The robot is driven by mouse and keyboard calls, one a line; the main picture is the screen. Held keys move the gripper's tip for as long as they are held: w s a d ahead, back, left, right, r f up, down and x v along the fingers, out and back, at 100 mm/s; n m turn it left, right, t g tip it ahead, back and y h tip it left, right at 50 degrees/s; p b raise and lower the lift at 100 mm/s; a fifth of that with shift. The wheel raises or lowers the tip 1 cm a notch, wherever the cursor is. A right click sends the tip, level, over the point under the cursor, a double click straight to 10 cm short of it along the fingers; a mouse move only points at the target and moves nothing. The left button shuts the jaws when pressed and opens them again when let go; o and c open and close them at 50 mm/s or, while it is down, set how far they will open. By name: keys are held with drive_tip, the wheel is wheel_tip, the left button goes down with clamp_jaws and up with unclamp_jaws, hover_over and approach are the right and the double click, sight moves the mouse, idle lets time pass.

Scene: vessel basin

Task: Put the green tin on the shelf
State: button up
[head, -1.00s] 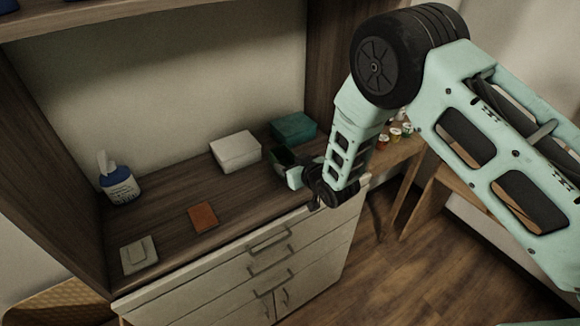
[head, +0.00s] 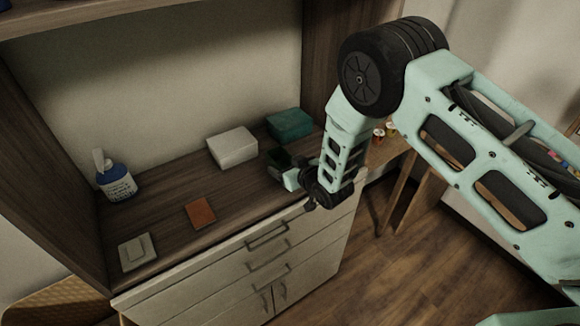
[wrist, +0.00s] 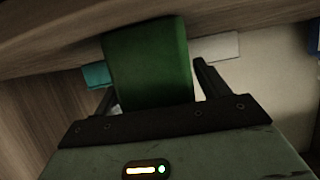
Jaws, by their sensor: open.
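The green tin (wrist: 150,62) stands large in the middle of the wrist view, between the two fingers of my gripper (wrist: 155,90). The fingers are open, one on each side of it; I cannot tell whether either touches it. In the head view the tin (head: 279,157) is a small dark shape near the cabinet top's front right, partly hidden by my gripper (head: 284,168). A wooden shelf (head: 120,12) crosses the top left of the head view, above the cabinet top.
A white box (head: 232,147) and a teal box (head: 290,125) stand behind the tin. A blue-and-white bottle (head: 117,184), an orange-brown flat item (head: 200,213) and a pale flat item (head: 137,252) are to the left. Small jars (head: 379,133) stand at right, behind my arm.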

drive_tip(key=shift+r, duration=0.25)
drive_tip(key=shift+s+d, duration=0.2)
drive_tip(key=shift+s, duration=0.05)
drive_tip(key=s+d+r+g+h+b, duration=0.1)
drive_tip(key=s+d+r, duration=0.4)
drive_tip(key=s, duration=0.7)
drive_tip(key=s+d+r+g+h+b, duration=0.1)
drive_tip(key=s+d+r+g+h, duration=0.2)
drive_tip(key=s+r, duration=0.6)
drive_tip(key=s+d+r+n+g+h+b, duration=0.1)
drive_tip(key=s+d+r+g, duration=0.6)
drive_tip(key=s, duration=1)
drive_tip(key=shift+s+r+h, duration=0.15)
drive_tip(key=shift+h, duration=0.75)
